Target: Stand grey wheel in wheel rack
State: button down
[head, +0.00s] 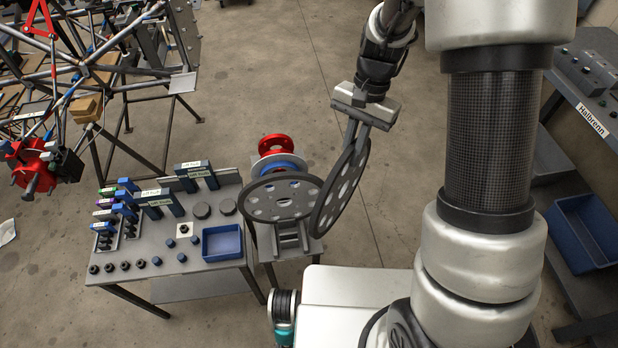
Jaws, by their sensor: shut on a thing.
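My gripper (360,142) is shut on the upper rim of a grey wheel (340,190) with round holes. The held wheel hangs below the fingers, tilted and seen nearly edge-on, at the right side of the wheel rack (291,243). A second grey wheel with holes (281,198) is at the rack, leaning with its face towards the camera. A blue wheel (278,164) and a red wheel (277,143) show behind it. The second grey wheel hides much of the rack. I cannot tell whether the held wheel touches the rack or the second wheel.
A grey workbench (165,235) left of the rack carries a blue bin (222,242), labelled blocks and several small parts. A tube chassis (85,75) stands at the upper left. A bench (590,80) is at the right. Open floor lies behind the rack.

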jog(key=s+a+f+m+y+b, duration=0.2)
jog(key=a+f+m+y+b, duration=0.3)
jog(key=a+f+m, duration=0.4)
jog(key=shift+a+f+t, duration=0.3)
jog(key=shift+f+t, duration=0.1)
jog(key=shift+f, duration=1.1)
jog(key=shift+s+f, duration=0.1)
jog(key=shift+f+b, duration=1.5)
jog(key=shift+f, duration=0.2)
jog(key=shift+f, duration=0.1)
dwell(0.8)
jog(key=shift+f+b, duration=1.45)
jog(key=shift+f, duration=0.25)
